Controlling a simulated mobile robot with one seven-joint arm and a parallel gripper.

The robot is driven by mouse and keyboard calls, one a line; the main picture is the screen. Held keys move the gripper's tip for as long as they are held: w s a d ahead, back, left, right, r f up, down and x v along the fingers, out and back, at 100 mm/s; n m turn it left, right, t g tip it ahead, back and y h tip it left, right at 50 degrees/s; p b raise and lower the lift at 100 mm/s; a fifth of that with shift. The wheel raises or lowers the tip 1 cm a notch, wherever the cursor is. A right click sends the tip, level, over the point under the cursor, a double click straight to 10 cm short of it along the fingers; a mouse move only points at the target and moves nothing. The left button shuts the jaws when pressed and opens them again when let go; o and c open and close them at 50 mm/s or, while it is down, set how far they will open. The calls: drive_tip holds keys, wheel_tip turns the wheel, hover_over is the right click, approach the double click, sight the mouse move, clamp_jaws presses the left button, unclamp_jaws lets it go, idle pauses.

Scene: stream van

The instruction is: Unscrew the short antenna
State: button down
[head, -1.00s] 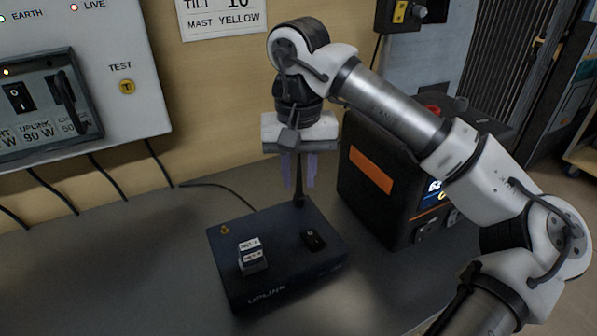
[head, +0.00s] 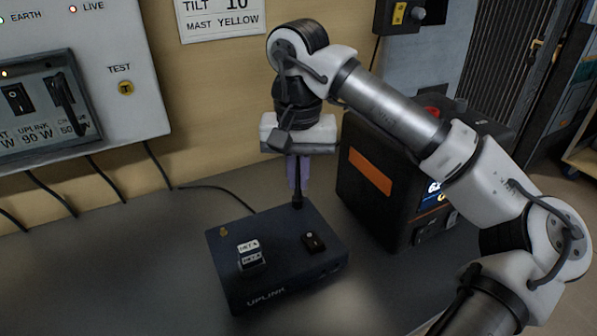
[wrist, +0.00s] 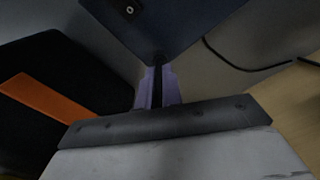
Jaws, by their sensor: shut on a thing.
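The short antenna (head: 298,200) is a thin black rod standing upright at the back right corner of the dark blue UPLINK box (head: 235,285). My gripper (head: 299,186) points down above that corner, its purple fingers shut on the antenna. In the wrist view the fingers (wrist: 157,92) close on both sides of the black rod (wrist: 158,62), whose foot meets the box (wrist: 185,20). The upper part of the antenna is hidden by the fingers and the gripper body.
The box top carries a black switch (head: 313,242), two small labelled blocks (head: 250,256) and a small brass-coloured fitting (head: 223,231). A black unit with an orange panel (head: 371,171) stands close on the right. A grey control panel (head: 118,95) hangs at the left. The bench (head: 120,270) is clear at the left.

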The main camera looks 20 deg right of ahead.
drive_tip(key=shift+r+p, duration=0.8)
drive_tip(key=shift+r, duration=0.3)
drive_tip(key=shift+r+p, duration=1.1)
drive_tip(key=shift+r, duration=0.35)
